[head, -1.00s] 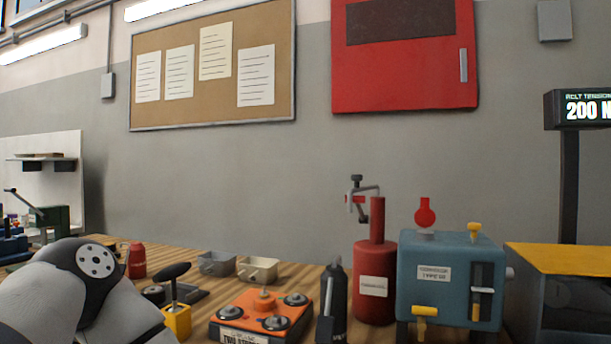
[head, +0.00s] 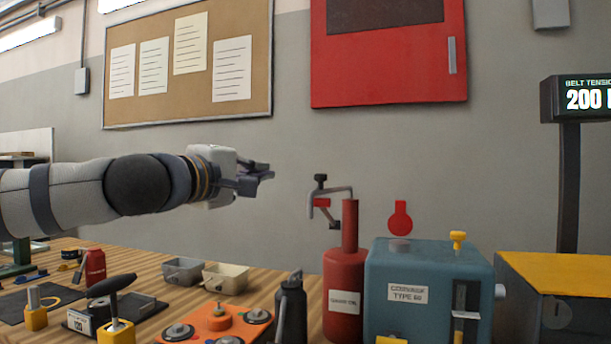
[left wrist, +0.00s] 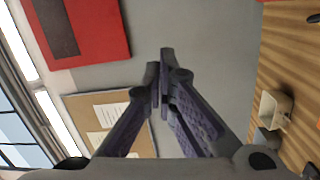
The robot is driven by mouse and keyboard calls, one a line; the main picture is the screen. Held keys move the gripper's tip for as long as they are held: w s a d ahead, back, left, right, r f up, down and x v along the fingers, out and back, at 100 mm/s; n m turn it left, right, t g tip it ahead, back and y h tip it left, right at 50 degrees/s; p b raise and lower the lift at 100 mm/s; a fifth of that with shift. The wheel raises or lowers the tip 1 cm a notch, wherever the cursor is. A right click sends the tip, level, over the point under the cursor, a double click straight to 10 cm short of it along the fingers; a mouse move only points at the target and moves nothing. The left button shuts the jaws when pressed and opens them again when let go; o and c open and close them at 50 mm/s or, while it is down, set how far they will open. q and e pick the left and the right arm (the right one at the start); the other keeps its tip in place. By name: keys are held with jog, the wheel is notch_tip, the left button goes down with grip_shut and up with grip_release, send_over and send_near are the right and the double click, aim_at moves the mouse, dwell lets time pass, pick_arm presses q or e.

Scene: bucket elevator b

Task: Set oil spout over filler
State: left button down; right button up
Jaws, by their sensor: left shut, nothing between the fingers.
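The red oil cylinder (head: 344,285) stands on the bench, with a grey bent spout pipe (head: 338,189) at its top. The spout's outer end with a black knob and a red lever points left, away from the teal gearbox (head: 428,270). A dark round filler (head: 399,244) sits on the gearbox top under an upright red disc (head: 400,218). My left gripper (head: 266,172) is in the air left of the spout, apart from it, shut and empty. Its closed fingers (left wrist: 163,75) show in the left wrist view. My right gripper is not in view.
A black bottle (head: 291,310) stands before the cylinder. A yellow-topped box (head: 565,268) stands right of the gearbox.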

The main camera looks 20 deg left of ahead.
pick_arm(q)
jog(key=shift+s, duration=0.15)
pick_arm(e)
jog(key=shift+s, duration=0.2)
pick_arm(q)
jog(key=w+d+b, duration=0.1)
jog(key=w+d, duration=0.4)
jog(key=w, duration=0.3)
jog(key=shift+f, duration=0.15)
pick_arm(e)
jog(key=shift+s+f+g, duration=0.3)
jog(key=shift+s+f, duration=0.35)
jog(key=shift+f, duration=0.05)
pick_arm(q)
jog(key=shift+d, duration=0.1)
